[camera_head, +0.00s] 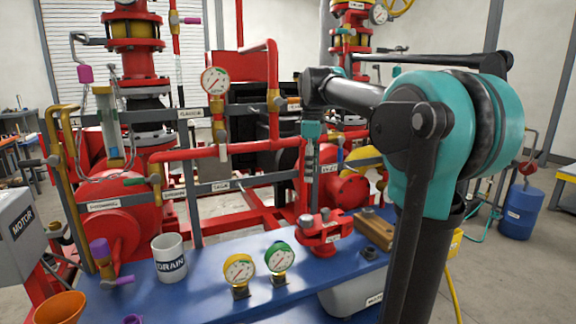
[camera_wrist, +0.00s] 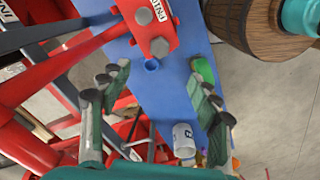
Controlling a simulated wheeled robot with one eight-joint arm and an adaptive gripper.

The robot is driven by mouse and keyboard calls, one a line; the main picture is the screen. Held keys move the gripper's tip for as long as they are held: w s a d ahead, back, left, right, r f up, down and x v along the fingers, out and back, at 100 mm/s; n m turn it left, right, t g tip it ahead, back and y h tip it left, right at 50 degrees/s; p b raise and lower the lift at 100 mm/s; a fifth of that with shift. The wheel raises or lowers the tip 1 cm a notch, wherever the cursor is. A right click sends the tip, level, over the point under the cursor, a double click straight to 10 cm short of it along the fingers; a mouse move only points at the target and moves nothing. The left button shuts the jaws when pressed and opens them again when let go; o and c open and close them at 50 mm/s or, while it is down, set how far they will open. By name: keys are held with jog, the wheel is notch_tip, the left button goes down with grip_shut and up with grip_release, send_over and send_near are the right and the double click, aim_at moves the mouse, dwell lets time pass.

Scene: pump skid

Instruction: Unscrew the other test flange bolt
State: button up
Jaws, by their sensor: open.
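The red test flange (camera_head: 322,236) stands on the blue bench top, with bolt heads showing on its upper face. In the wrist view, the same flange (camera_wrist: 132,33) lies at the top middle with a white label. A grey hex bolt head (camera_wrist: 159,47) shows at its near end, and a larger round grey part with a hexagon (camera_wrist: 143,16) is at its middle. My gripper (camera_wrist: 160,92) is open and empty, its fingers wide apart, with the flange beyond them. In the head view, my gripper (camera_head: 313,175) hangs above the flange; its fingertips are hard to make out.
The blue bench (camera_head: 205,298) holds a white DRAIN mug (camera_head: 170,260), a yellow gauge (camera_head: 239,270) and a green gauge (camera_head: 280,258). A wooden block (camera_head: 376,229) stands right of the flange, with a small dark part (camera_head: 369,253) in front. Red pipework (camera_head: 250,150) rises behind.

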aim_at(306, 217)
jog(key=shift+n, duration=0.3)
jog(key=f, duration=1)
jog(key=a+f, duration=0.1)
jog(key=f, duration=0.5)
jog(key=shift+w, duration=0.2)
jog(key=c, duration=1.3)
